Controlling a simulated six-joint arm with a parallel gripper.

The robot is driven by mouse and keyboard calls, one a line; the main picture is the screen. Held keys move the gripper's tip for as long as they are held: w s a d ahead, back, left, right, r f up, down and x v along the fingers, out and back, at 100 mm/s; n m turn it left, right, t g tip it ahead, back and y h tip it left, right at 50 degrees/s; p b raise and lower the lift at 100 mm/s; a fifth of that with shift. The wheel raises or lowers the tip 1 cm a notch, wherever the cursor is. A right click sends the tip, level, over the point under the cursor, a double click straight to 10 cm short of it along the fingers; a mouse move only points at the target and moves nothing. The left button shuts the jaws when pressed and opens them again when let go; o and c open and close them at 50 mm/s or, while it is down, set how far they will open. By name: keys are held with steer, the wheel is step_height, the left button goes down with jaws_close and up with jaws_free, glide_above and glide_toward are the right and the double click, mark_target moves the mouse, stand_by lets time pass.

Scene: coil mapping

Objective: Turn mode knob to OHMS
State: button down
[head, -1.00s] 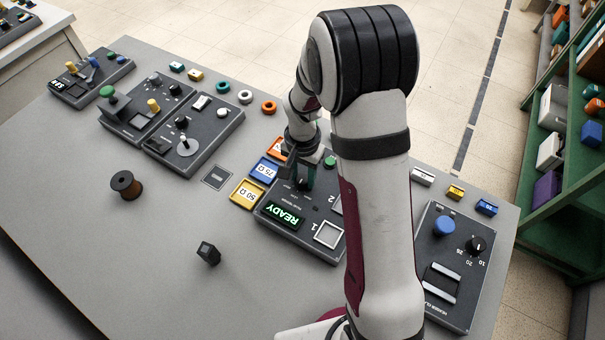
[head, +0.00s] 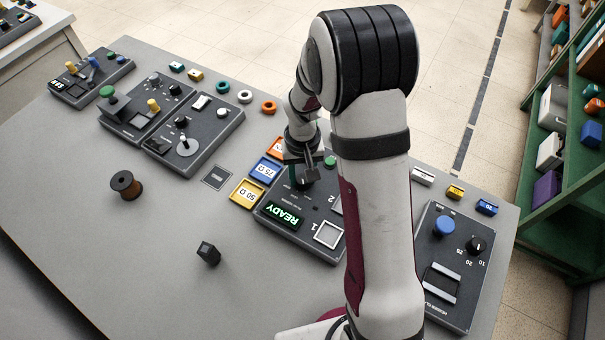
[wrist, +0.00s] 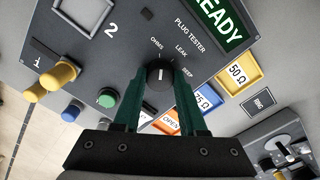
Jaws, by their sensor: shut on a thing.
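The plug tester (head: 285,238) is a dark panel in the middle of the table, with its green READY display (head: 284,215) lit. Its black mode knob (wrist: 160,78) shows in the wrist view, below the labels OHMS (wrist: 156,43), LEAK (wrist: 181,50) and BEEP (wrist: 187,71). The knob's short white mark points roughly up the picture, about toward OHMS; its exact alignment is too small to tell. My gripper (head: 304,180) is low over the panel. In the wrist view its green fingers (wrist: 160,74) are shut on the knob's two sides.
Yellow 50 Ω (head: 248,193), blue 75 Ω (head: 265,169) and orange (head: 277,147) trays line the tester's left edge. A spool (head: 126,185) and small black block (head: 208,254) stand on otherwise open table.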

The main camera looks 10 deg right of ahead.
mark_target(302, 178)
stand_by(0.3)
steer(key=shift+c, duration=2.3)
jaws_free()
step_height(302, 178, up, 16)
steer(key=shift+f, duration=0.1)
